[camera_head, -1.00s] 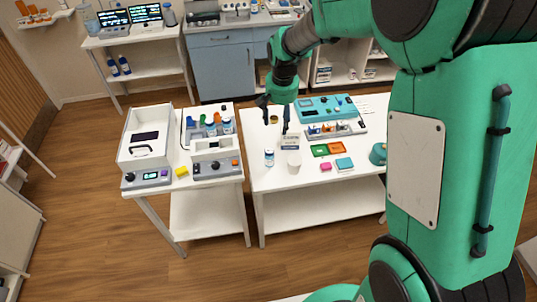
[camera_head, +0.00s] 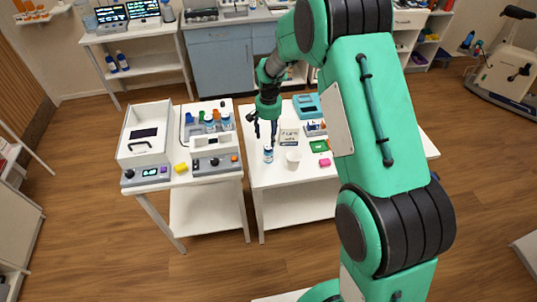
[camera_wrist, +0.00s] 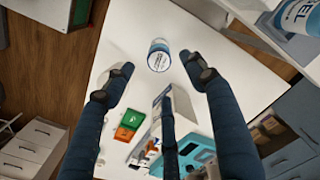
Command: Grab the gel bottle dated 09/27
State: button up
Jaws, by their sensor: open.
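A small white bottle with a blue-and-white label (camera_head: 268,156) stands upright near the front left of the right-hand white table. What looks like the same bottle (camera_wrist: 158,56) is in the wrist view, just beyond my fingertips; its date is too small to read. My gripper (camera_head: 265,136) is open and empty above the table, just behind and above the bottle. In the wrist view my gripper (camera_wrist: 158,72) has its fingers spread, with the bottle between and beyond the tips. Another bottle marked GEL (camera_wrist: 301,16) is partly cut off at top right; its date is not visible.
A white cup (camera_head: 293,157) and a printed card (camera_head: 289,136) stand close to the bottle's right. The left table (camera_head: 205,178) holds several capped bottles and devices.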

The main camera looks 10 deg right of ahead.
aim_at(269, 146)
jog(key=shift+f, duration=0.15)
jog(key=shift+f+b, duration=0.5)
jog(key=shift+f, duration=3.65)
jog(key=shift+f, duration=0.1)
jog(key=shift+f+b, duration=0.45)
jog(key=shift+f, duration=2.05)
jog(key=shift+s, duration=0.1)
jog(key=c, duration=1.3)
jog(key=shift+c, duration=0.2)
jog(key=shift+r, duration=0.15)
